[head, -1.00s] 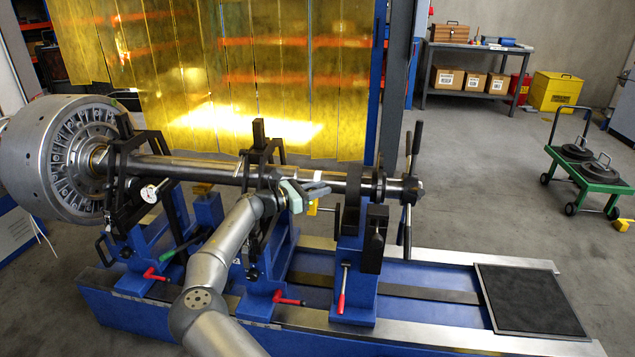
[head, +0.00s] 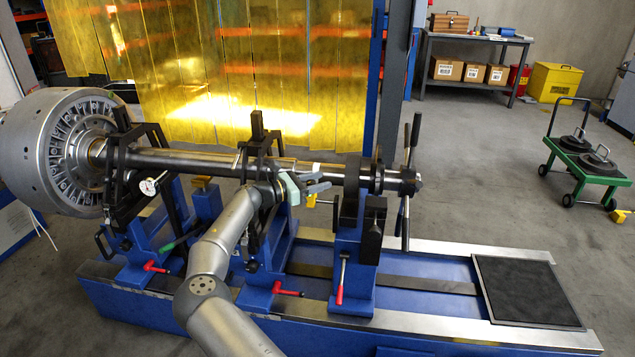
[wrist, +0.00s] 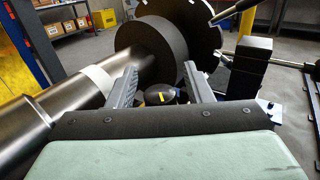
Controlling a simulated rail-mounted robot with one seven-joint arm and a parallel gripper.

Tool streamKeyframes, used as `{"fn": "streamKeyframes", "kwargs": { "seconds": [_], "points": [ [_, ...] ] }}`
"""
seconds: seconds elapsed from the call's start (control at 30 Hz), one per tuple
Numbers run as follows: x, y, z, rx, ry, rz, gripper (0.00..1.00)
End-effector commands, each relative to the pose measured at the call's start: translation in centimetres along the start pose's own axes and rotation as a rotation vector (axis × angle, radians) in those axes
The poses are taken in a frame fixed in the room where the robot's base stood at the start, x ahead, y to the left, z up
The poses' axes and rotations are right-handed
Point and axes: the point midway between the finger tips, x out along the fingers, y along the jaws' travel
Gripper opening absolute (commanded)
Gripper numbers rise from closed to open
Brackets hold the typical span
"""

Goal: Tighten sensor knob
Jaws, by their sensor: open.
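The sensor knob (wrist: 160,97) is small, dark and round with a yellow mark on top. In the wrist view it sits between the two grey fingers of my gripper (wrist: 159,74), with a gap on each side. The fingers are open and hold nothing. In the head view my gripper (head: 318,186) is beside the steel shaft (head: 215,165), just left of the right-hand blue stand. The knob cannot be made out clearly there. A small yellow part (head: 311,201) shows just below the fingers.
A dark disc (wrist: 150,45) stands just beyond the fingers, with a black block (wrist: 250,65) at its right. The shaft runs close along the left. In the head view a black clamp frame (head: 258,155) rises left of my gripper. A large rotor (head: 60,150) is at far left.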

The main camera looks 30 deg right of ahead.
Motion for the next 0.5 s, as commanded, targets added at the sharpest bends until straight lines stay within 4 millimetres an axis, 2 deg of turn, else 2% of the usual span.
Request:
{"fn": "streamKeyframes", "kwargs": {
  "seconds": [0.3,0.5],
  "points": [
    [-4.7,0.1,0.2,0.001,0.002,0.004,0.46],
    [-7.0,0.0,0.1,0.000,0.001,0.002,0.46]
  ]
}}
